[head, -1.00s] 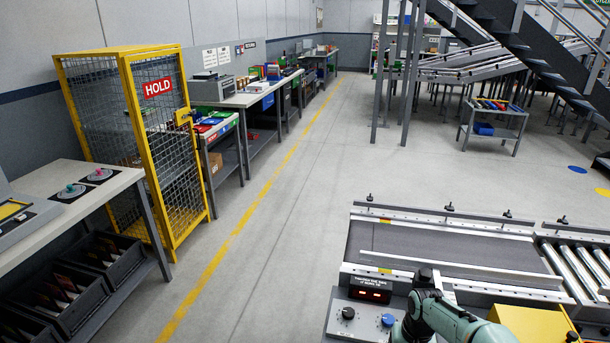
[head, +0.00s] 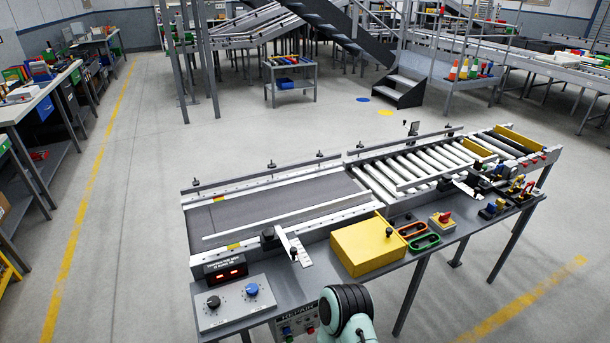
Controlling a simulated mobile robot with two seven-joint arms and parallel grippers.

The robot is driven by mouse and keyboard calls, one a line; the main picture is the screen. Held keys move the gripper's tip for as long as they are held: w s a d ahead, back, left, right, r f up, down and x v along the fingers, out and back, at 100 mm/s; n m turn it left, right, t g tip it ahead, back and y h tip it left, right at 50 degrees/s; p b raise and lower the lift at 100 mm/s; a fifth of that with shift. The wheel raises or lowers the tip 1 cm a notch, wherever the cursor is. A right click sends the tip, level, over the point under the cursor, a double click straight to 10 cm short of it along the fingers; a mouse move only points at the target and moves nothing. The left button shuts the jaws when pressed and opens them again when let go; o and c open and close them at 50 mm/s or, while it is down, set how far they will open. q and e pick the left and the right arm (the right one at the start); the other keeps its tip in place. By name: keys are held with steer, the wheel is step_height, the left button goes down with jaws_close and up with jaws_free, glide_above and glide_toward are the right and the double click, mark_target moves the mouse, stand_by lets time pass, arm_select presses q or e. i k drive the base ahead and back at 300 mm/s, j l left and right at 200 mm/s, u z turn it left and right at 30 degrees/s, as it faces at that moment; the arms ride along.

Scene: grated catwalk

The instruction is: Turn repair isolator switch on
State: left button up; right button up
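A small light box with a yellow face and a red rotary knob (head: 441,218) sits on the grey bench, right of the yellow box; it looks like an isolator switch. Its on or off position is too small to read. A panel marked REPAIR (head: 299,322) with small buttons hangs under the bench's front edge, partly hidden by one of my arms. That pale green arm with a dark rounded joint rises at the bottom centre. Neither gripper's fingers show in the head view.
The bench holds a control box with black and blue knobs (head: 231,301), a red display (head: 219,269), a yellow box (head: 368,245), orange and green loop handles (head: 418,236), and clamps at right. A belt (head: 280,208) and rollers (head: 420,165) run behind.

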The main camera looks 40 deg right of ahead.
mark_target(444, 219)
steer(key=z, duration=2.35)
steer(key=i+l+u, duration=0.1)
steer(key=u, duration=0.9)
steer(key=i+l+u, duration=0.1)
steer(key=l+u, duration=0.8)
steer(key=k+l+u, duration=0.1)
steer(key=l+u, duration=0.25)
steer(key=l, duration=1.3)
steer(key=k+l+u, duration=0.1)
steer(key=l, duration=0.45)
